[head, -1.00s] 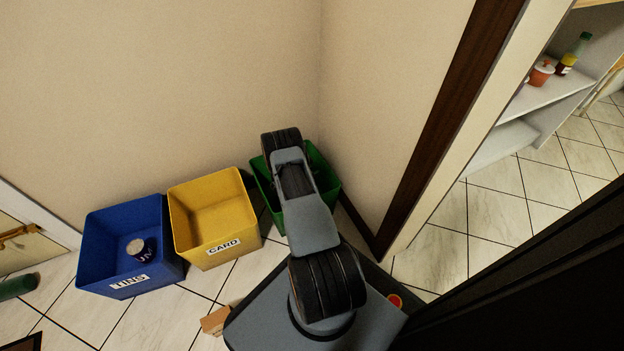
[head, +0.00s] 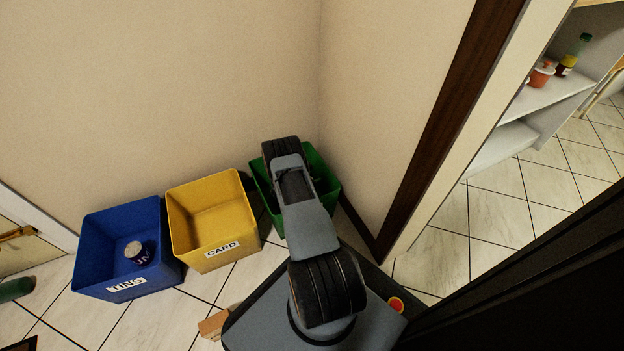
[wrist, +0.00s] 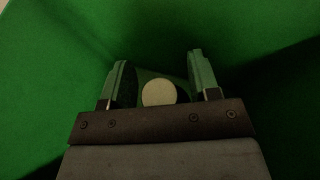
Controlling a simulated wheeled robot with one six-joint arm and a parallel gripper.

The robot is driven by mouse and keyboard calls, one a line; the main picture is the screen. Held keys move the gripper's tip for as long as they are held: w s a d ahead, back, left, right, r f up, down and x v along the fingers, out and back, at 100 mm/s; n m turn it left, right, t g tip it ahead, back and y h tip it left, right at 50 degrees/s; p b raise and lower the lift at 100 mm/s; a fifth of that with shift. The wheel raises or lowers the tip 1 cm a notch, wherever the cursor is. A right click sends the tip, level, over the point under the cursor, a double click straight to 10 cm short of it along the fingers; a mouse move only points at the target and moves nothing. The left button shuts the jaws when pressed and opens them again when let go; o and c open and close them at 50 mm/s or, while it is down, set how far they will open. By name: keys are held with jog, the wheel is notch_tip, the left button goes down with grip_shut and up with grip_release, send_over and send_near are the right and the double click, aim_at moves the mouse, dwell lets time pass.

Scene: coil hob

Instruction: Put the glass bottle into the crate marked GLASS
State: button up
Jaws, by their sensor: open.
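The green crate (head: 265,190) stands at the right end of the row of crates in the corner, largely covered by my arm; no marking on it can be read. In the wrist view its green walls (wrist: 265,50) surround my gripper (wrist: 160,88), which is open inside it. Between the fingers is a dark green thing with a pale round end (wrist: 158,93), which looks like the glass bottle seen end-on. I cannot tell whether it touches a finger or the crate floor. My gripper is hidden in the head view.
The yellow CARD crate (head: 222,256) stands left of the green one. Further left, the blue TINS crate (head: 100,278) holds a tin (head: 135,251). A cardboard piece (head: 213,324) lies on the floor. A doorway and shelf (head: 550,97) are at right.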

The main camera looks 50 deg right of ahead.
jog(key=shift+r, duration=0.25)
jog(key=p+v, duration=0.5)
jog(key=v, duration=0.7)
jog(key=a+r+m+g+y, duration=0.2)
jog(key=a+r+m, duration=0.25)
jog(key=r, duration=0.75)
jog(key=a+r+m+g+y, duration=0.1)
jog(key=a+r+m+y, duration=0.15)
jog(key=r+m, duration=0.6)
jog(key=s+a+r+m+t+y, duration=0.2)
jog(key=s+a+r+y, duration=0.2)
jog(key=a+r, duration=0.5)
jog(key=s+a+r+m+t+y, duration=0.3)
jog(key=s+a+r+y, duration=0.2)
jog(key=s+a+r, duration=0.4)
jog(key=a, duration=0.2)
jog(key=shift+a+r, duration=0.15)
jog(key=shift+a, duration=0.15)
jog(key=shift+s+r, duration=0.1)
